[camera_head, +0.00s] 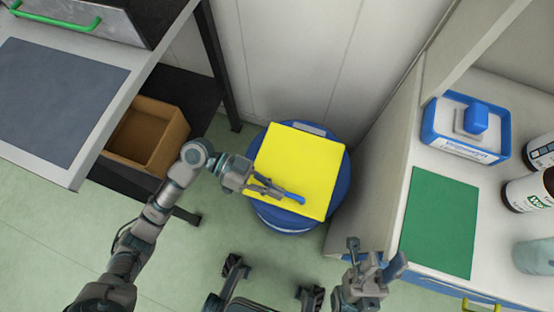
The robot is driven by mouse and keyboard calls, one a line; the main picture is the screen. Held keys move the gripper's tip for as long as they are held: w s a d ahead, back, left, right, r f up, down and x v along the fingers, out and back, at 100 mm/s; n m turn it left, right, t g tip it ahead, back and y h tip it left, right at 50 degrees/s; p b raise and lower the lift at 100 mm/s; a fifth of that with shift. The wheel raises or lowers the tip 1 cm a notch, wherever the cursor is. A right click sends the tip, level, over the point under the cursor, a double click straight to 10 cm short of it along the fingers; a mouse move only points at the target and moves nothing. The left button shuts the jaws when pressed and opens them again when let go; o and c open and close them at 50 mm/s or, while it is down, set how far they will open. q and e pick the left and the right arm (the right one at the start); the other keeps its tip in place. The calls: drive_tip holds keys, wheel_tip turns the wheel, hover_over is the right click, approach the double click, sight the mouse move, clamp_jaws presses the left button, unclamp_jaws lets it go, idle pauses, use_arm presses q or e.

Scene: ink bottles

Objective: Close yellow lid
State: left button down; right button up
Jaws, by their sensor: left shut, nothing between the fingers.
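The yellow lid (305,158) lies flat over the top of a round blue bin (339,190) on the floor, at the middle of the head view. It covers most of the bin's top; the blue rim shows around it. My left gripper (300,199) is shut and empty, with its fingertips over the lower part of the lid. I cannot tell whether they touch it. My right gripper (377,254) is to the lower right of the bin, apart from the lid, with its fingers spread and nothing between them.
A counter at the right holds a green mat (440,222), a blue-and-white container (467,127) and several bottles. A desk with a dark mat (58,98) stands at the left, with a cardboard box (147,134) on a lower shelf. A wall is behind the bin.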

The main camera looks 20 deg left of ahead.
use_arm(q)
drive_tip(key=shift+f, duration=0.55)
drive_tip(key=shift+r, duration=0.1)
